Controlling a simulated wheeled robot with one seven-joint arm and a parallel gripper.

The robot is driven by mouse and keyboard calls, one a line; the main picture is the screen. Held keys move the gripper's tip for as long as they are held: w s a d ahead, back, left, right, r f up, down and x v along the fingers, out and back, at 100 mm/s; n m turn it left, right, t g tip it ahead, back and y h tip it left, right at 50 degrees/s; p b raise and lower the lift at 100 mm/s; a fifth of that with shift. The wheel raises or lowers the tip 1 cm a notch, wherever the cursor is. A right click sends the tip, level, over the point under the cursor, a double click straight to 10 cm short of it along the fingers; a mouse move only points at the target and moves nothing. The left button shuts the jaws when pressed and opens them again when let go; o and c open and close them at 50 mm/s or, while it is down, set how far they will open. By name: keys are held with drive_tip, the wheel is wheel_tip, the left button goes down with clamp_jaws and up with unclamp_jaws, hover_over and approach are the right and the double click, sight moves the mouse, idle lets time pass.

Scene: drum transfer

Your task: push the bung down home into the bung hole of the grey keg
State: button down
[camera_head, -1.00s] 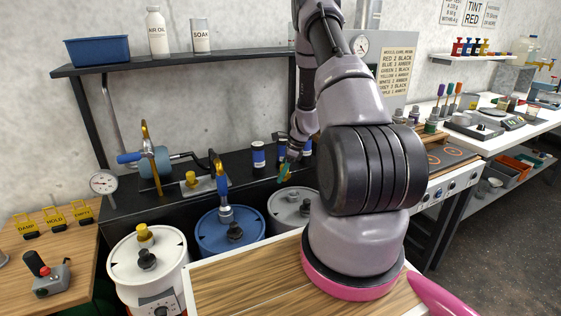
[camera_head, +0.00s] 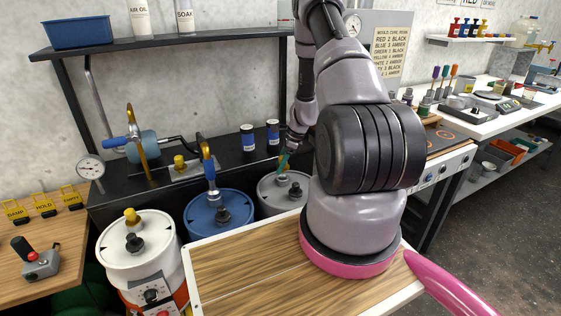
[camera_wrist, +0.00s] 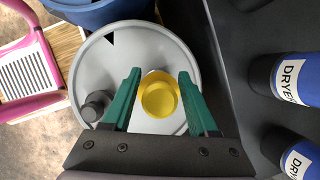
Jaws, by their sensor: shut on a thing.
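The grey keg (camera_head: 270,205) stands at the right end of the row of kegs, partly behind my arm. Its round lid (camera_wrist: 112,60) fills the middle of the wrist view, with a dark cap (camera_wrist: 95,106) at its left. My gripper (camera_head: 283,163) is over this lid, its green fingers pointing down. In the wrist view my gripper (camera_wrist: 158,88) is shut on the yellow bung (camera_wrist: 159,97), which sits between the fingers. A small pale edge shows just beyond the bung. The bung hides the bung hole, so I cannot tell how deep it sits.
A blue keg (camera_head: 219,218) and a white keg (camera_head: 140,245) stand to the left. A wooden top (camera_head: 245,275) lies in front.

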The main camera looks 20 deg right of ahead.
drive_tip(key=shift+f, duration=0.85)
drive_tip(key=shift+f, duration=1.15)
idle(1.9)
drive_tip(key=shift+f, duration=0.35)
drive_tip(key=shift+f, duration=0.1)
drive_tip(key=shift+c, duration=0.5)
unclamp_jaws()
drive_tip(key=v, duration=1.1)
